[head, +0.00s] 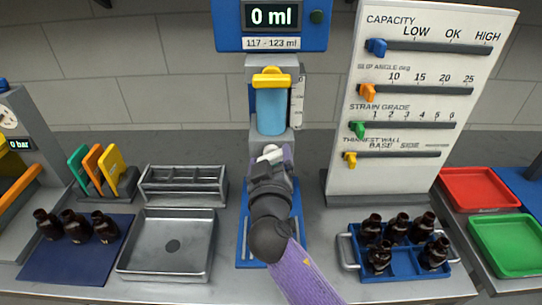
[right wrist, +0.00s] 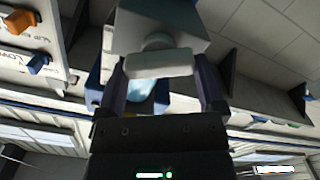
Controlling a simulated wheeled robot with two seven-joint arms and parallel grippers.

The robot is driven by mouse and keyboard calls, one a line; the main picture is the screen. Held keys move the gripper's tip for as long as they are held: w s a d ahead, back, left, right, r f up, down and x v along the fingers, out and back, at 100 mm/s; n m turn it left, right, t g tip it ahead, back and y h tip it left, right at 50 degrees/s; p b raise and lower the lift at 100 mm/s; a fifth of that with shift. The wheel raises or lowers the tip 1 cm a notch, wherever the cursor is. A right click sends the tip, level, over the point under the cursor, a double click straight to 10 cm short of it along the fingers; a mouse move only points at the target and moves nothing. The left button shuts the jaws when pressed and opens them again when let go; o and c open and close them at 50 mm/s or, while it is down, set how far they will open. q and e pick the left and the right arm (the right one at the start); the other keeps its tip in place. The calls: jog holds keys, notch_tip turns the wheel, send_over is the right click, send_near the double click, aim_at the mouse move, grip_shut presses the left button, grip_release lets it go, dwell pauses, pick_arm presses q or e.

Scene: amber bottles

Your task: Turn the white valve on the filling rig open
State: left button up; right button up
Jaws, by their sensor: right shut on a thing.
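The filling rig (head: 252,85) stands at the back centre with a blue-filled cylinder (head: 271,110) under a yellow bar (head: 271,79). Its display (head: 271,16) reads 0 ml. The white valve (head: 269,152) is low on the rig's front, partly hidden by my right gripper (head: 271,160). In the right wrist view the white valve handle (right wrist: 160,64) lies crosswise between the two fingers of my right gripper (right wrist: 161,80), which is shut on it. My left gripper is not in view.
An empty metal tray (head: 164,270) and rack (head: 183,183) stand left of the rig. Amber bottles stand on a dark blue mat (head: 70,270) at left and in a blue crate (head: 404,278) at right. A slider panel (head: 400,180) rises at right, near red (head: 482,190) and green (head: 508,245) trays.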

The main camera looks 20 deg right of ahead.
jog(key=n+p, duration=0.1)
jog(key=n, duration=0.2)
jog(key=n+p, duration=0.1)
jog(key=n, duration=0.3)
jog(key=n+p, duration=0.1)
jog(key=n, duration=0.3)
jog(key=shift+a+f, duration=0.15)
jog(key=shift+f, duration=0.1)
jog(key=shift+n+p, duration=0.3)
jog(key=shift+n, duration=0.2)
jog(key=o, duration=1)
jog(key=shift+w, duration=0.1)
jog(key=shift+c, duration=0.2)
jog(key=b+v, duration=0.1)
jog(key=v, duration=0.9)
